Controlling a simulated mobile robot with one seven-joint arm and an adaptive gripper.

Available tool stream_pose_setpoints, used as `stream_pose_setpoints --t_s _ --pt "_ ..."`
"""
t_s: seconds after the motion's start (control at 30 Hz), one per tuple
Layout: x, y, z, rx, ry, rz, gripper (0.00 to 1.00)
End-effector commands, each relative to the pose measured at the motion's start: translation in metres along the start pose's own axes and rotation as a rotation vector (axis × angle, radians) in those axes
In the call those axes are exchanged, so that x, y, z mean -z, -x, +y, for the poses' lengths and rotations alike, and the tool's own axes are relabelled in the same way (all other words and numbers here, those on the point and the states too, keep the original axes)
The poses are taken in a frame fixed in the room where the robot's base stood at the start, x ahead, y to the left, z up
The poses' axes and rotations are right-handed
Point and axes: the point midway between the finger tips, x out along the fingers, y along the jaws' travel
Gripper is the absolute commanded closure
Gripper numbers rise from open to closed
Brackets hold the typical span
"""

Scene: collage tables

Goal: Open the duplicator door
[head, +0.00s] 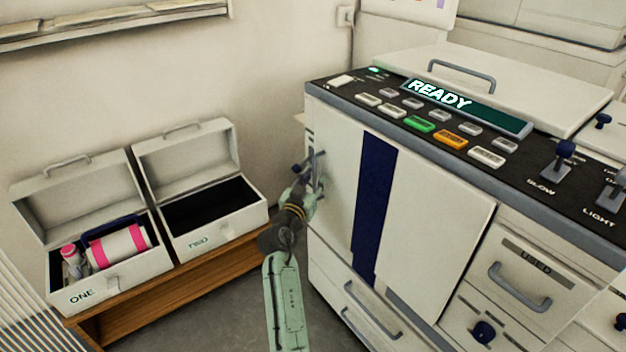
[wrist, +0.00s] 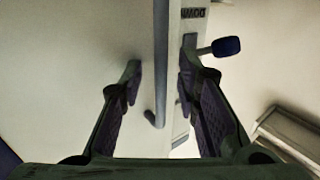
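The duplicator (head: 480,150) stands at the right in the head view, its display reading READY. Its white front door (head: 428,225) with a dark blue vertical stripe looks shut. My gripper (head: 314,170) is at the left edge of the machine's front, and the arm hides part of that edge. In the wrist view my gripper (wrist: 160,82) is open, one finger on each side of a long grey handle (wrist: 160,60). The handle lies between the fingers in the picture; I see a gap to each finger and no clear contact.
A blue-knobbed lever (wrist: 226,46) marked DOWN is close to the right finger. A drawer handle (head: 370,312) is below the door. Two open boxes, ONE (head: 85,298) and another (head: 215,238), stand on a wooden bench (head: 150,290) at left. Grey floor lies between.

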Motion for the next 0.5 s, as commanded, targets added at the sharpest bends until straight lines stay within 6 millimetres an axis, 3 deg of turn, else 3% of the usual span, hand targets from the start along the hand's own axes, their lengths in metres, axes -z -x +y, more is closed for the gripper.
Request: stream_pose_setpoints --t_s 0.43,0.5 --pt "0.0 0.0005 -0.0003 0.0 0.0 0.0 1.0" --pt "-0.0001 0.0005 -0.0003 0.0 0.0 0.0 1.0"
